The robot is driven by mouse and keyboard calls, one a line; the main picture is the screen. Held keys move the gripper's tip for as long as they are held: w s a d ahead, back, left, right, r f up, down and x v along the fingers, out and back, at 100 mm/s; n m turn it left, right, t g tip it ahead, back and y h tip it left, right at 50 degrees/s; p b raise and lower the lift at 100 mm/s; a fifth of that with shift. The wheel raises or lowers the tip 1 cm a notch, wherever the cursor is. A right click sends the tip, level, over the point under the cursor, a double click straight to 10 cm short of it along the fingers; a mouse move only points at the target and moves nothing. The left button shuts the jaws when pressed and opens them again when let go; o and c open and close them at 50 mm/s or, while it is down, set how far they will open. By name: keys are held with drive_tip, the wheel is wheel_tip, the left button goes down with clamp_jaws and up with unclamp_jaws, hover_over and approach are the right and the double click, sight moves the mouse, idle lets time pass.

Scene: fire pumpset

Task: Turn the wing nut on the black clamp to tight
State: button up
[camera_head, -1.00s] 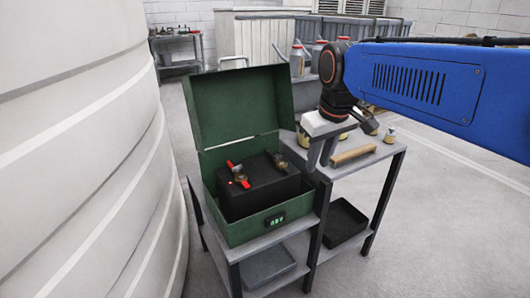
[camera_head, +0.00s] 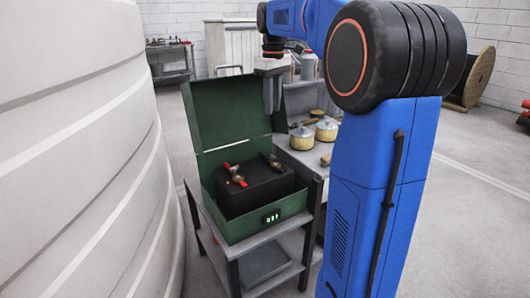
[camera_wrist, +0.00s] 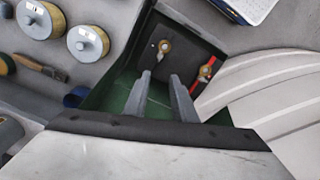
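A black battery (camera_head: 255,187) sits in an open green box (camera_head: 268,222) on a grey stand. On its top, the clamp with the brass wing nut (camera_head: 272,159) at the right is dark, so I take it as the black clamp. The clamp at the left has red parts (camera_head: 236,175). In the wrist view, the brass nut of the dark clamp (camera_wrist: 165,47) shows beyond the fingertips, with the red clamp (camera_wrist: 206,71) to its right. My gripper (camera_wrist: 162,77) is open and empty, the fingers apart. In the head view, my gripper (camera_head: 271,108) hangs above the battery, apart from it.
The raised green lid (camera_head: 215,112) stands behind the battery. Round tan-and-grey pots (camera_head: 302,136) stand on the table right of the box. A large white ribbed tank (camera_head: 80,150) fills the left side. A tray (camera_head: 264,262) lies on the shelf below.

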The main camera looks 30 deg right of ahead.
sight(272, 157)
wheel_tip(272, 157, down, 17)
drive_tip(key=shift+f, duration=0.2)
idle(0.5)
clamp_jaws()
